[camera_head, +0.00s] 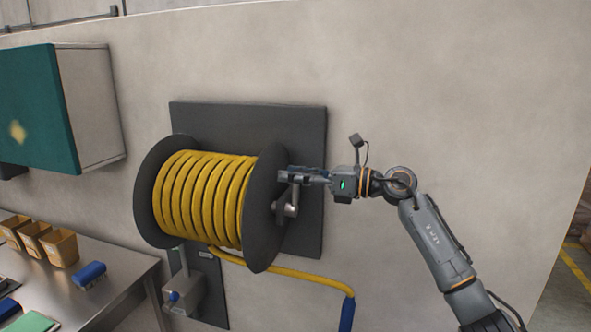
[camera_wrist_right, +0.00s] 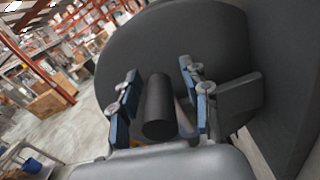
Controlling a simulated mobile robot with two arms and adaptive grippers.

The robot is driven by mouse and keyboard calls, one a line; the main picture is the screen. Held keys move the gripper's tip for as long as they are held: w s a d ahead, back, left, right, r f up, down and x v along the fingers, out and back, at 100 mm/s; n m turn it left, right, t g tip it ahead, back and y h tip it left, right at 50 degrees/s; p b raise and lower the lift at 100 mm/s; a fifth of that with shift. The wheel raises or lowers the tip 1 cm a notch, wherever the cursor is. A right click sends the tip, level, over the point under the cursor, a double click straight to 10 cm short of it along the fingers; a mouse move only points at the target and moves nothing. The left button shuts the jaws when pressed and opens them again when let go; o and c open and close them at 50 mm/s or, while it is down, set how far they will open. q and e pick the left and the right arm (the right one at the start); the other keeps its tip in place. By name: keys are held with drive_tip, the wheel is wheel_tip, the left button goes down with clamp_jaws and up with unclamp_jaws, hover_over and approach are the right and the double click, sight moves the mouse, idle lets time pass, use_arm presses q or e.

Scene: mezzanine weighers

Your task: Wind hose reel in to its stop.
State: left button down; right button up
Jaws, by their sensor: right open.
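The hose reel (camera_head: 267,210) is mounted on a dark wall plate, with yellow hose (camera_head: 200,197) wound around its drum. A length of hose hangs from the drum's underside to the right and ends in a blue piece (camera_head: 347,314) at the bottom of the head view. The crank (camera_head: 290,205) is on the reel's right flange. My right gripper (camera_head: 285,176) is open at the crank. In the right wrist view, the dark crank handle (camera_wrist_right: 158,106) stands between its two blue-padded fingers (camera_wrist_right: 160,92), with gaps visible beside it. My left gripper is not in view.
A steel bench (camera_head: 128,270) with small tan bins (camera_head: 58,247) and a blue item (camera_head: 89,275) stands at left. A green-fronted wall cabinet (camera_head: 40,108) hangs above it. A grey box (camera_head: 183,297) is below the reel. The wall right of the reel is bare.

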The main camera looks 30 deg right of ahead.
clamp_jaws()
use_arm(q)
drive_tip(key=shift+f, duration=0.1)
